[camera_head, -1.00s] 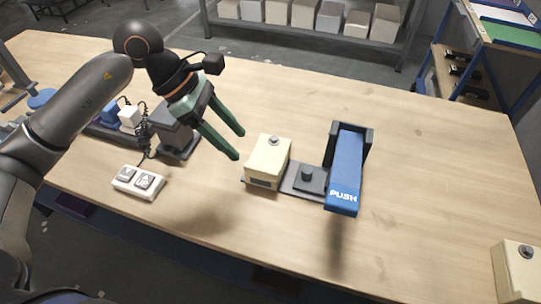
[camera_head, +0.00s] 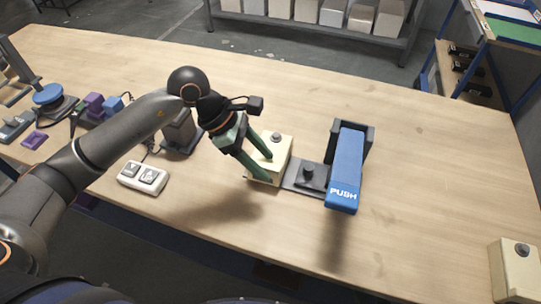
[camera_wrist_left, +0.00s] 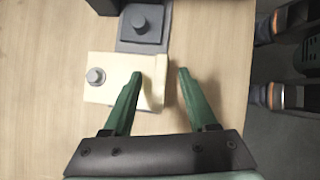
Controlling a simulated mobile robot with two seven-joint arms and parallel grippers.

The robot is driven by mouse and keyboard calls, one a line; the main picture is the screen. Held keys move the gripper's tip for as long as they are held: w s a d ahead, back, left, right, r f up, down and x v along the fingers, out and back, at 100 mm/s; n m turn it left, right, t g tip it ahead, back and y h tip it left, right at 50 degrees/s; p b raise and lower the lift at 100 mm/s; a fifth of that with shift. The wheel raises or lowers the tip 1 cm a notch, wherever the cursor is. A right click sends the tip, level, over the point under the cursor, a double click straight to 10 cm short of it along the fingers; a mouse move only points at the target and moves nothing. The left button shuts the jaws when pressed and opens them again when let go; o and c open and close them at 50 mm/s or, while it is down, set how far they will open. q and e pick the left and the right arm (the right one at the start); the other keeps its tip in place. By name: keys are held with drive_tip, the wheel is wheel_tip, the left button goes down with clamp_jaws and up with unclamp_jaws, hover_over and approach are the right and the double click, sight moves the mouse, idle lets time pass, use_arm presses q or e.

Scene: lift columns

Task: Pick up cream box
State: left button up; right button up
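A cream box (camera_head: 284,151) with a grey round knob on top sits on the table at the left end of a dark base plate. My left gripper (camera_head: 270,168) is open at its left front side. In the left wrist view, one green finger overlaps the cream box (camera_wrist_left: 108,66) and the other is past its right edge, with a gap between the fingertips (camera_wrist_left: 160,71). Contact cannot be told. A second cream box (camera_head: 515,272) with a knob stands at the table's lower right, partly cut off. My right gripper is not in view.
A blue lever marked PUSH (camera_head: 344,170) stands in a dark frame right of the box, with a dark knob block (camera_head: 311,176) between them. A white two-button switch (camera_head: 143,177) and several small devices are left. The table's right half is mostly clear.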

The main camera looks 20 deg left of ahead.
use_arm(q)
clamp_jaws()
drive_tip(key=shift+r, duration=0.1)
idle(1.1)
